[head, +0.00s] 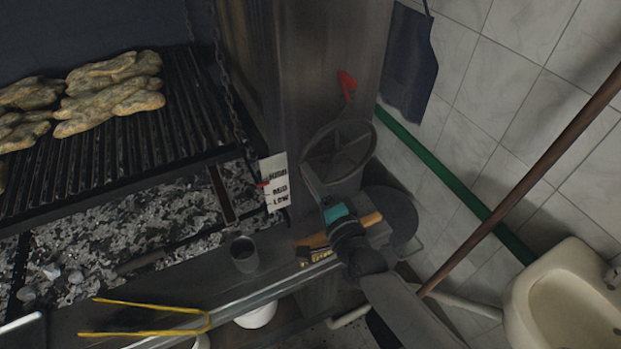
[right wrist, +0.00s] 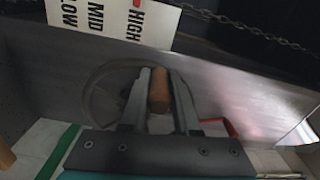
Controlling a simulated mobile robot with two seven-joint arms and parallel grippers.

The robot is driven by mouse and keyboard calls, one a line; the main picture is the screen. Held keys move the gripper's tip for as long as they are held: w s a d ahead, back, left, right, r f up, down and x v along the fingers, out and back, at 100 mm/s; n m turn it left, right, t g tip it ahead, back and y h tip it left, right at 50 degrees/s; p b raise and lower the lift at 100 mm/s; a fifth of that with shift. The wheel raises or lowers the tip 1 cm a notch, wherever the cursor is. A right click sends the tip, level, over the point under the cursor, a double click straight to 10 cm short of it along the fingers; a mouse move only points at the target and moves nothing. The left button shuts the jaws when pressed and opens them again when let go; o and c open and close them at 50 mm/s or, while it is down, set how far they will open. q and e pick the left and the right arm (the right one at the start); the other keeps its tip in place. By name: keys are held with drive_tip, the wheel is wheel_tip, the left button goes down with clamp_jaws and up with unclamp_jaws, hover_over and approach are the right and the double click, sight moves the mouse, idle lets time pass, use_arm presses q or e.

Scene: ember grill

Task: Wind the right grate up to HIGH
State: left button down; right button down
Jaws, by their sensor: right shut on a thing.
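The crank wheel (head: 340,150) is a grey spoked wheel on the metal post; it also shows in the right wrist view (right wrist: 98,98). My right gripper (head: 312,182) is at the wheel's lower left rim. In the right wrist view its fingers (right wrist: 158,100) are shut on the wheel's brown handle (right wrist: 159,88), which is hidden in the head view. The grate (head: 185,110) carries several pieces of meat (head: 110,92) above the coals. My left gripper is out of view.
A red lever (head: 347,85) sits on the post above the wheel. A chain (head: 228,90) hangs by the grate. A dark cup (head: 244,255), yellow tongs (head: 150,316) and a wood-handled brush (head: 318,247) lie on the front ledge. A sink (head: 568,300) stands at right.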

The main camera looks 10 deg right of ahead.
drive_tip(key=shift+w+r, duration=0.1)
drive_tip(key=shift+r, duration=0.2)
drive_tip(key=c, duration=1)
unclamp_jaws()
drive_tip(key=shift+c, duration=0.2)
drive_tip(key=o, duration=0.4)
drive_tip(key=shift+f, duration=0.15)
drive_tip(key=shift+f, duration=0.1)
drive_tip(key=shift+s+d, duration=0.1)
drive_tip(key=shift+s, duration=0.3)
drive_tip(key=b+v, duration=0.1)
drive_tip(key=v, duration=1.3)
drive_tip(key=shift+s+d, duration=0.1)
drive_tip(key=shift+s, duration=0.15)
